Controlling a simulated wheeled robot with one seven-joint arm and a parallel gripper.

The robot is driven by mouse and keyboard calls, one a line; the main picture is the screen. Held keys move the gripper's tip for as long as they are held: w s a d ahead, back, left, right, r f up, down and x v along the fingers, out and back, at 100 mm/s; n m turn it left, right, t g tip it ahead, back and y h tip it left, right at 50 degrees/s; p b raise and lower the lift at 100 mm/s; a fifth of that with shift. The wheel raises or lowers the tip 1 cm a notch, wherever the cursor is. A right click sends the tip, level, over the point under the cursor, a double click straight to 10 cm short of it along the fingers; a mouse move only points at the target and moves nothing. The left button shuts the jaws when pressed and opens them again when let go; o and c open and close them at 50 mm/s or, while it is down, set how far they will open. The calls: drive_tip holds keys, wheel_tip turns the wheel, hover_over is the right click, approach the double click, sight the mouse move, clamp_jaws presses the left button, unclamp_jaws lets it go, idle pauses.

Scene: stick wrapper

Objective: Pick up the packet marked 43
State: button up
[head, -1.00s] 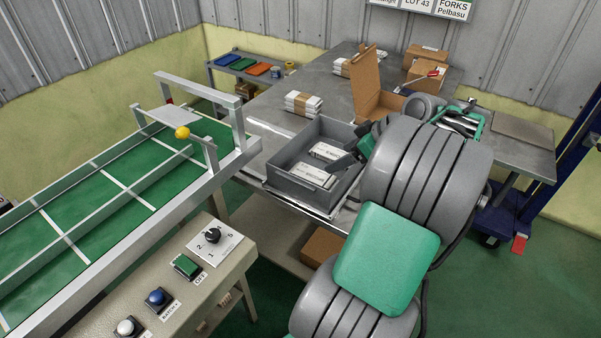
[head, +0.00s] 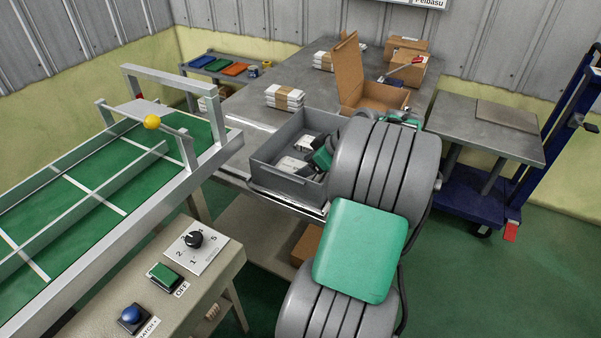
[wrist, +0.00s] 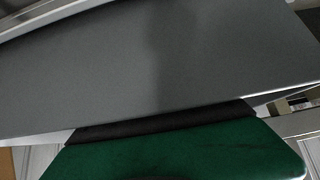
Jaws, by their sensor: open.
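White packets lie in the grey bin (head: 279,180) on the metal table. One packet (head: 292,165) shows near the bin's front, and another (head: 309,142) shows partly behind it. Their print is too small to read, so I cannot tell which is marked 43. My gripper (head: 307,157) is open and reaches down into the bin at the packets, partly hidden by my arm. I cannot tell whether a packet lies between its fingers. The wrist view shows a green and black gripper part (wrist: 165,140) close to a plain grey surface, with no packet clearly visible.
The bin walls stand close around my gripper. A banded packet stack (head: 284,97) lies behind the bin, and an open cardboard box (head: 372,95) stands behind to the right. The green-bedded conveyor (head: 90,190) and control panel (head: 165,275) are at left.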

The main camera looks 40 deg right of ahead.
drive_tip(key=shift+c, duration=0.2)
drive_tip(key=c, duration=1.4)
drive_tip(key=shift+r, duration=0.15)
